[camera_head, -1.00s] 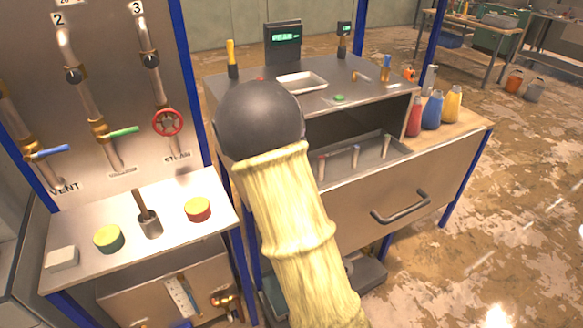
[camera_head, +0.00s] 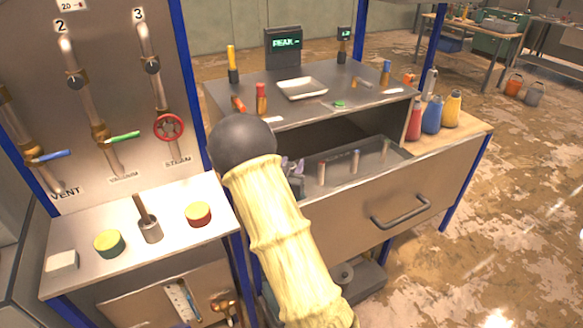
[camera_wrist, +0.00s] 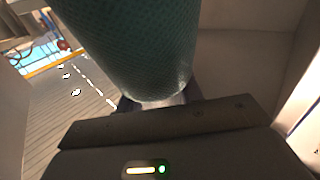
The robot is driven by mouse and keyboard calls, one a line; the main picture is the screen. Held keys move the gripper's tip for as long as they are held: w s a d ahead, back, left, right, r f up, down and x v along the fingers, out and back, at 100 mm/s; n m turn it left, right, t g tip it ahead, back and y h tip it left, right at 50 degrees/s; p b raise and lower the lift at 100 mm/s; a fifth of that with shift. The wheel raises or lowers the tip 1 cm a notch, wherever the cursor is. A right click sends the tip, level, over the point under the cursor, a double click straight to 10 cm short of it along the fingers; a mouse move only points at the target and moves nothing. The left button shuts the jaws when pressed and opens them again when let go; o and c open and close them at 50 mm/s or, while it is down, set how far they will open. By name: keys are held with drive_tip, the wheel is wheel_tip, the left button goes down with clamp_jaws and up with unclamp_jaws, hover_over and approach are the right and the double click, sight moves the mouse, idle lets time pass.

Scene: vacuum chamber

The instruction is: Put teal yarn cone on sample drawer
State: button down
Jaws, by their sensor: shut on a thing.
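The teal yarn cone (camera_wrist: 135,45) fills the upper middle of the wrist view, its textured teal side close to the lens and its lower end between my fingers. My gripper (camera_wrist: 160,104) is shut on it. In the head view, part of my gripper (camera_head: 292,170) shows just past my yellow-sleeved arm, at the left end of the sample drawer (camera_head: 385,190). I cannot make out the cone there; my arm hides that spot. The drawer is pulled out, and upright pegs stand in its tray. Whether the cone touches the drawer is hidden.
A steel bench top (camera_head: 300,105) above the drawer holds a white tray (camera_head: 302,88), a display (camera_head: 283,45) and small tools. Red, blue and yellow bottles (camera_head: 432,115) stand at right. A side shelf (camera_head: 120,215) with tins and a valve panel are at left.

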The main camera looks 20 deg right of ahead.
drive_tip(key=shift+f, duration=0.35)
drive_tip(key=shift+f, duration=0.15)
drive_tip(key=c, duration=0.9)
unclamp_jaws()
drive_tip(key=b+v, duration=0.3)
drive_tip(key=v, duration=0.9)
